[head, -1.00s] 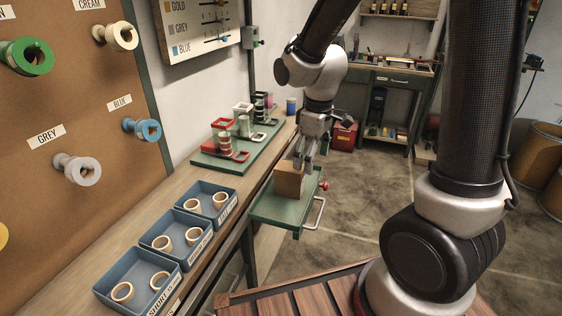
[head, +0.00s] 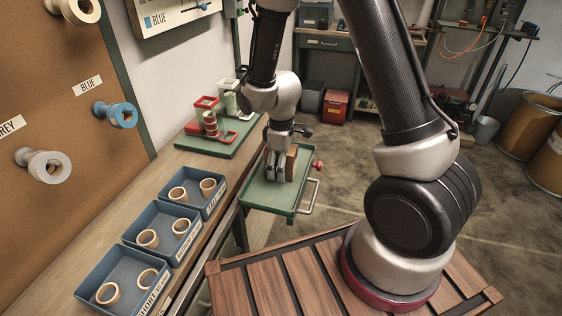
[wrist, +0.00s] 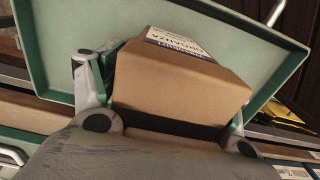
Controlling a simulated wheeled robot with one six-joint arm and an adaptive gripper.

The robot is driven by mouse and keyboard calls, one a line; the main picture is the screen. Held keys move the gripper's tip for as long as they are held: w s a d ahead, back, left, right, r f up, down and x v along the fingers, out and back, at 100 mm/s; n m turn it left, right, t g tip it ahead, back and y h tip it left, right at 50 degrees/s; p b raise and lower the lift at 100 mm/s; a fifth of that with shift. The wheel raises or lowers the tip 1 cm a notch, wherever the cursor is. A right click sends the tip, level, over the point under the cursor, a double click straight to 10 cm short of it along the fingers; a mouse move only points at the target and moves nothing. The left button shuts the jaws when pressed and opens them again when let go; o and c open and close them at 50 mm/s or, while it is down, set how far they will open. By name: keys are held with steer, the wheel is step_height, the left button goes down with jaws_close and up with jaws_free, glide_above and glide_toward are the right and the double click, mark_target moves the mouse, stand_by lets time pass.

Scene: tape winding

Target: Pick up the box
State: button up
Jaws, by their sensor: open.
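The box (wrist: 175,82) is brown cardboard with a white printed label on top. It stands on a green tray (head: 258,190), and in the head view the box (head: 292,163) is partly hidden behind my gripper. My gripper (head: 278,178) points down over the tray. In the wrist view my gripper (wrist: 165,95) is open, with one finger on each side of the box. The left finger has a small dark gap to the box; I cannot tell whether the right finger touches it.
The tray has a raised rim, a metal handle (head: 312,198) and a red knob (head: 318,166). Blue bins (head: 118,275) holding wooden rings line the bench to the left. A green stand (head: 215,148) with red and cream items is behind. Open floor lies to the right.

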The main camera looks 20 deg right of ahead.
steer(key=c, duration=0.9)
steer(key=shift+r, duration=0.1)
